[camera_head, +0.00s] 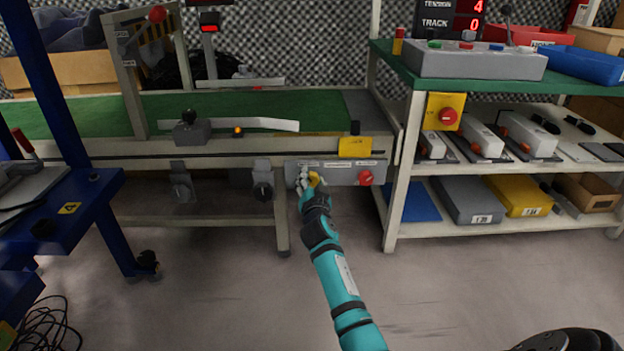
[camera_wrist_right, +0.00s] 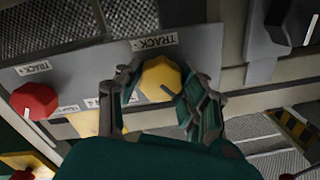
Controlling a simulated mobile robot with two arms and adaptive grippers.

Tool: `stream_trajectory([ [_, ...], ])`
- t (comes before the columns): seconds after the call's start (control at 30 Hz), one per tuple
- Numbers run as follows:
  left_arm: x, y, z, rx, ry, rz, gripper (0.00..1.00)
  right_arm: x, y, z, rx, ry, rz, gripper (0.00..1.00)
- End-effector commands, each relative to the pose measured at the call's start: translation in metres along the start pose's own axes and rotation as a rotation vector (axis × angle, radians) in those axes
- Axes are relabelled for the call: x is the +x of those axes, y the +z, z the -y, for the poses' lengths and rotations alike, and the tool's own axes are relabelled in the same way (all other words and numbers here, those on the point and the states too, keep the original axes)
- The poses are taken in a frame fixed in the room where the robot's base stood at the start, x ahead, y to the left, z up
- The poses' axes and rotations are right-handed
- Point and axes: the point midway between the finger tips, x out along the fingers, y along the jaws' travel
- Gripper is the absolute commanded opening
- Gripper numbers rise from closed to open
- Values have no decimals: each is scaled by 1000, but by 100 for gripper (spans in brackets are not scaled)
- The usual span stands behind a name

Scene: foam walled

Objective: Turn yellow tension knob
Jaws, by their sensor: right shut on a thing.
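The yellow knob (camera_head: 314,179) sits on a grey panel (camera_head: 336,173) on the front of the conveyor frame. In the right wrist view the yellow knob (camera_wrist_right: 160,78) is faceted, and the labels that can be read near it say TRACK. My right gripper (camera_head: 308,183) is at the panel. The right wrist view shows its fingers (camera_wrist_right: 153,98) on both sides of the yellow knob, shut on it. A display (camera_head: 452,15) at the top reads TENSION 4 and TRACK 0. My left gripper is not in view.
A red knob (camera_head: 365,178) is on the same panel, right of the yellow one. A black knob (camera_head: 262,190) is left of the panel. A shelf rack (camera_head: 398,185) stands close on the right, and a blue cart (camera_head: 95,205) on the left.

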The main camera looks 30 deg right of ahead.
Motion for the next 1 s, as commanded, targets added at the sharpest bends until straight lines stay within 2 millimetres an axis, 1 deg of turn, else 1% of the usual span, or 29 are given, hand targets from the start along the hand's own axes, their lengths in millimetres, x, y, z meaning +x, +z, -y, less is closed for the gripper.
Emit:
stream_trajectory([
  [0.1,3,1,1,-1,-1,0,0,0,0,0,-60,4,2,7],
  [0.3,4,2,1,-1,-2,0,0,0,0,0,-126,6,3,7],
  [0.8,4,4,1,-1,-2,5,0,0,0,0,-149,7,3,7],
  [0.83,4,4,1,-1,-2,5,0,0,0,0,-149,7,3,40],
  [1.0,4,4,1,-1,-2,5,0,0,0,0,-148,6,3,62],
])
